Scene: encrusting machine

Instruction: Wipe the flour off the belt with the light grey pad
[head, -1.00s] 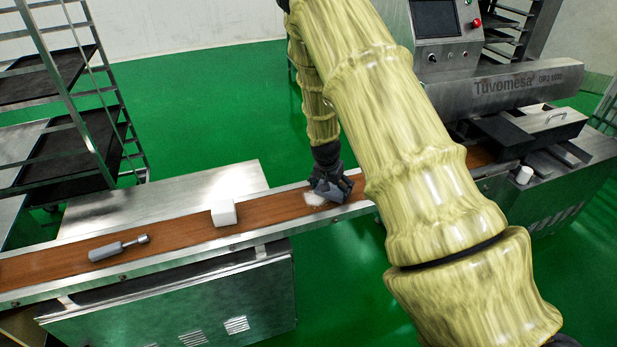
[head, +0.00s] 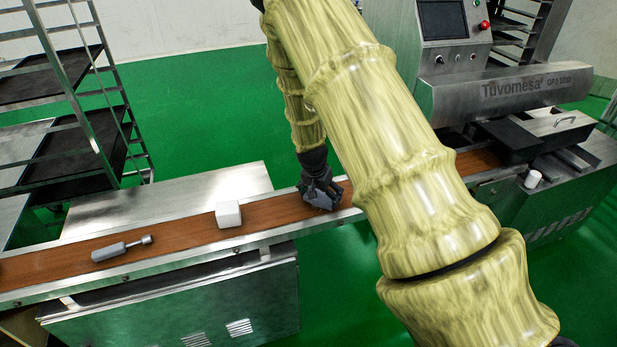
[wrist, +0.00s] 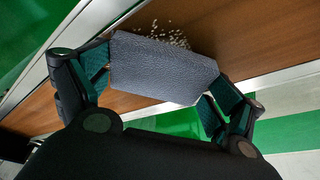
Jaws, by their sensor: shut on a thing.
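My gripper (head: 320,196) is shut on the light grey pad (wrist: 165,70), which spans between its fingers in the wrist view. In the head view the pad (head: 322,202) is low at the brown belt (head: 180,231); I cannot tell whether it touches. White flour crumbs (wrist: 172,35) show on the belt just past the pad's edge in the wrist view. The pad may hide more of the flour. In the head view, my gripper and arm hide the flour.
A white block (head: 228,214) and a grey tool with a handle (head: 120,249) lie on the belt to the left. Metal rails (head: 165,263) edge the belt. The encrusting machine (head: 500,98) stands at the right, with a small white cylinder (head: 533,179) beside the belt. Tray racks stand at the left.

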